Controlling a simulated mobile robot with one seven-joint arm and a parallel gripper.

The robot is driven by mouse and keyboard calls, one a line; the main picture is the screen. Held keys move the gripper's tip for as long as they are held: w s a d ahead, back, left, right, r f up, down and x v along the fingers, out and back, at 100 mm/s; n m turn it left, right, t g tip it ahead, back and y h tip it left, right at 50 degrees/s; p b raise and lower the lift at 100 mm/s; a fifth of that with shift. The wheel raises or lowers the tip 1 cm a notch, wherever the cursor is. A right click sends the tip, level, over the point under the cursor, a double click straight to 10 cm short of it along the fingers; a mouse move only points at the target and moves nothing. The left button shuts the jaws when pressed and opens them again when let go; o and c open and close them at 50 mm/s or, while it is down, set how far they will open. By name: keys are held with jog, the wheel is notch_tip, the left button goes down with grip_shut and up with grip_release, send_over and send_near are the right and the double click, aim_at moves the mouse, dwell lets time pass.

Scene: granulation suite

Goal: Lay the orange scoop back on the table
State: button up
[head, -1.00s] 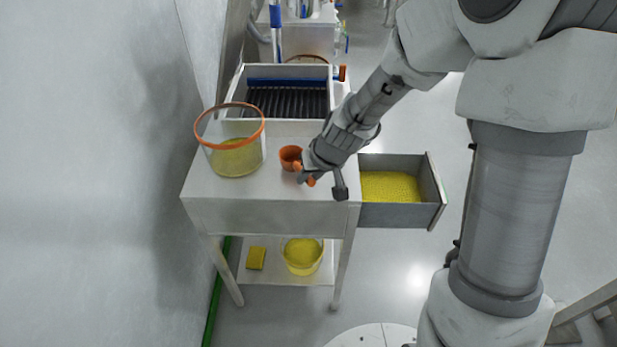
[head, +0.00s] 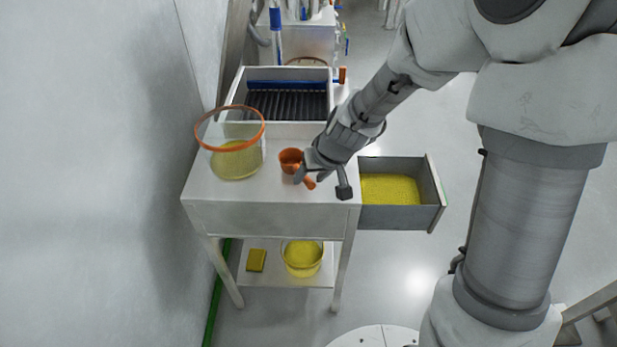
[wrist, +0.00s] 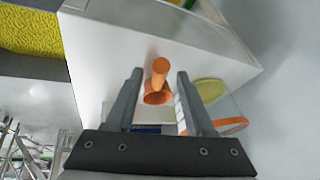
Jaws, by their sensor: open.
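The orange scoop (head: 291,160) is on the white table (head: 225,188), right of the clear tub, with its handle toward the table's front. In the wrist view the scoop (wrist: 159,72) shows between the two fingers, with clear gaps on both sides. My gripper (head: 310,180) is open, close to the scoop's handle and to its right in the head view. The open fingers also show in the wrist view (wrist: 157,82). I cannot tell whether a finger still touches the scoop.
A clear tub (head: 236,160) with an orange rim and yellow granules stands at the table's left. An open drawer (head: 432,185) of yellow granules juts out right. A box with dark ribs (head: 290,126) stands behind. A bowl (head: 303,262) and yellow block (head: 257,260) are on the lower shelf.

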jog(key=s+d+r+h, duration=0.1)
jog(key=s+d+r, duration=0.25)
jog(key=r, duration=0.25)
jog(key=s+d+r+t+p, duration=0.1)
jog(key=s+d+r, duration=0.1)
jog(key=s+r, duration=0.3)
jog(key=s+d+r+h, duration=0.1)
jog(key=s+d+r, duration=0.15)
jog(key=r, duration=0.45)
jog(key=s+d+r+m+h, duration=0.1)
jog(key=s+d+r+m, duration=0.1)
jog(key=s+d, duration=0.3)
jog(key=s+r, duration=0.1)
jog(key=s, duration=0.3)
jog(key=shift+s+d+r+m+t, duration=0.15)
jog(key=shift+s+m+t, duration=0.15)
jog(key=shift+m, duration=0.1)
